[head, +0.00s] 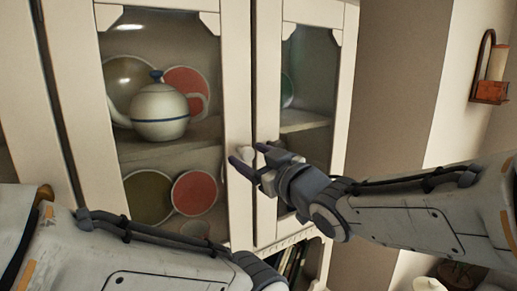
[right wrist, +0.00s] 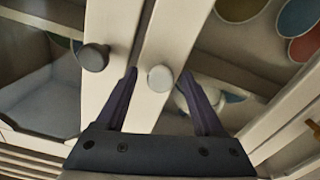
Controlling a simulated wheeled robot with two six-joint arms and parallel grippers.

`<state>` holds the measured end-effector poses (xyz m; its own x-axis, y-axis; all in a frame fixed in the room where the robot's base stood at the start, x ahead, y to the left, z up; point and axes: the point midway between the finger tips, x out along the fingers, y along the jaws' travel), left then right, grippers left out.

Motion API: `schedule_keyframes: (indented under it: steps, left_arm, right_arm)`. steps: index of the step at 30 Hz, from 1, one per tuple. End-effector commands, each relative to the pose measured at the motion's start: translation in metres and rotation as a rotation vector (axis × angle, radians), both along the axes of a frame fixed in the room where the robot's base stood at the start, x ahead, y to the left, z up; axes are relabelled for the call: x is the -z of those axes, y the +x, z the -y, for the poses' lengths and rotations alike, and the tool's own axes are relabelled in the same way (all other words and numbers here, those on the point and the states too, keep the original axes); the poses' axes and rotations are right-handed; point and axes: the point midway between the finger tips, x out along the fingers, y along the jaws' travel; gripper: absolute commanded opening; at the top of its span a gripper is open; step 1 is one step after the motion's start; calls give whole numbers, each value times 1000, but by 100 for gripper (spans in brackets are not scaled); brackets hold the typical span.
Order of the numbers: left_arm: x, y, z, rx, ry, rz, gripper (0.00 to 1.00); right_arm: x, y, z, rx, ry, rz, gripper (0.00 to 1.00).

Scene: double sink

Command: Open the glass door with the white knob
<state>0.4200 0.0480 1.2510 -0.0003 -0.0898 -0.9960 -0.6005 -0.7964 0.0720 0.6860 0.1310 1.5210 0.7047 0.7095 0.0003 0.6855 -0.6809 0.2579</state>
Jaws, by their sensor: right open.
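The cabinet has two glass doors side by side. The left glass door (head: 236,60) has a pale knob (head: 240,152) near its inner edge, partly behind my fingers in the head view. In the right wrist view the white knob (right wrist: 160,78) sits between the tips of my right gripper (right wrist: 159,88), with a gap on each side. A darker grey knob (right wrist: 94,57) on the other door lies outside the fingers. In the head view my right gripper (head: 246,156) is open at the door edges. My left arm enters low, its gripper out of frame.
Behind the left glass stand a white teapot (head: 160,112) with a blue lid knob and several red and green plates. The right glass door (head: 265,60) adjoins. A wall candle holder (head: 490,92) hangs at the right. Books show in a lower opening.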

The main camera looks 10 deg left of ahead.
Motion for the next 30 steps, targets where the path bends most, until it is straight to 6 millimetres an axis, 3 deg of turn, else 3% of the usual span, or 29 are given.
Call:
schedule_keyframes:
  steps: [4,14,18,19,20,30]
  left_arm:
    - [-7,0,0,1,0,0,100]
    - [-7,0,0,1,0,0,100]
    - [-7,0,0,1,0,0,100]
    - [-7,0,0,1,0,0,100]
    - [-7,0,0,1,0,0,100]
    - [-7,0,0,1,0,0,100]
  right_arm:
    - [0,8,-9,-2,-1,-1,70]
    - [1,10,-11,-1,-1,1,70]
    - [1,10,-11,0,-1,1,16]
    - [1,10,-11,0,-1,1,5]
    - [1,10,-11,0,-1,1,0]
    - [1,10,-10,0,-1,0,0]
